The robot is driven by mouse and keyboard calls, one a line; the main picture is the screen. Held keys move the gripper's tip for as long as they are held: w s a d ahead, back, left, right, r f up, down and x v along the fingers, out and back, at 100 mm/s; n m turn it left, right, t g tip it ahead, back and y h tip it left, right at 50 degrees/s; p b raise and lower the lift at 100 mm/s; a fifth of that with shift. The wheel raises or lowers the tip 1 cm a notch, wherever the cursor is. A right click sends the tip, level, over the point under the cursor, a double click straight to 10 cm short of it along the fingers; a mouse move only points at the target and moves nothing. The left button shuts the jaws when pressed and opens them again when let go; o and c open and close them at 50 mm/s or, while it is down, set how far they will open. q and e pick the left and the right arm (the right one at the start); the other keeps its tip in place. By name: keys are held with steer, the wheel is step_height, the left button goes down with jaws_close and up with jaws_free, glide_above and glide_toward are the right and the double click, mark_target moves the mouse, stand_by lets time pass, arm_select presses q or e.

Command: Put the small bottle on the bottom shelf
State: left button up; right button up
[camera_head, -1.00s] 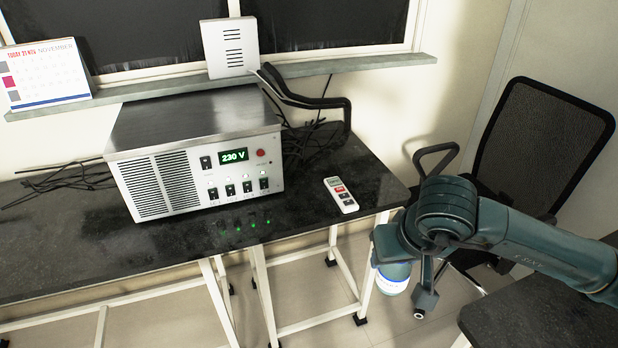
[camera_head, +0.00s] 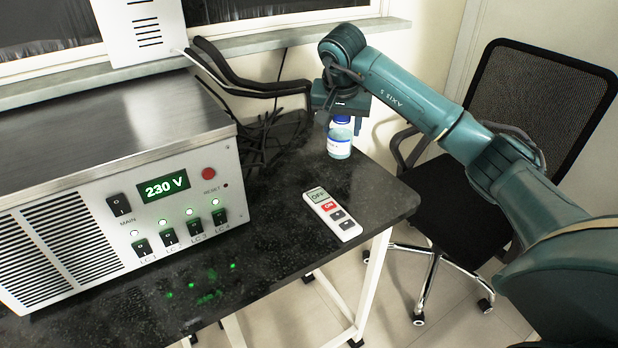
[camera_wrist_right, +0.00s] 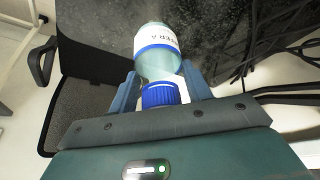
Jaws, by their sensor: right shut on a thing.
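The small bottle (camera_head: 339,148) has a blue cap, a white label and pale blue-green contents. It is upright at the back right part of the black tabletop; I cannot tell whether its base touches it. My right gripper (camera_head: 341,118) points down from above and is shut on the bottle near its neck. In the right wrist view the bottle (camera_wrist_right: 158,48) sits between the two fingers of the gripper (camera_wrist_right: 160,82), with its blue cap towards the palm. No bottom shelf can be made out. My left gripper is not in view.
A power unit (camera_head: 110,215) reading 230 V fills the left of the black table (camera_head: 275,255). A white remote (camera_head: 332,214) lies near the right edge. Dark cables (camera_head: 262,145) tangle behind. A black office chair (camera_head: 530,110) stands to the right.

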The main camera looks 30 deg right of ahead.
steer(key=shift+w+d, duration=0.1)
steer(key=shift+w, duration=0.1)
steer(key=shift+s+f, duration=0.2)
steer(key=shift+f, duration=0.1)
step_height(320, 180, down, 9)
steer(key=shift+f, duration=0.15)
steer(key=o, duration=0.7)
steer(key=shift+f+b, duration=0.2)
steer(key=shift+b, duration=0.1)
steer(key=shift+c, duration=0.2)
steer(key=o, duration=0.5)
steer(key=shift+c, duration=0.2)
steer(key=shift+r, duration=0.1)
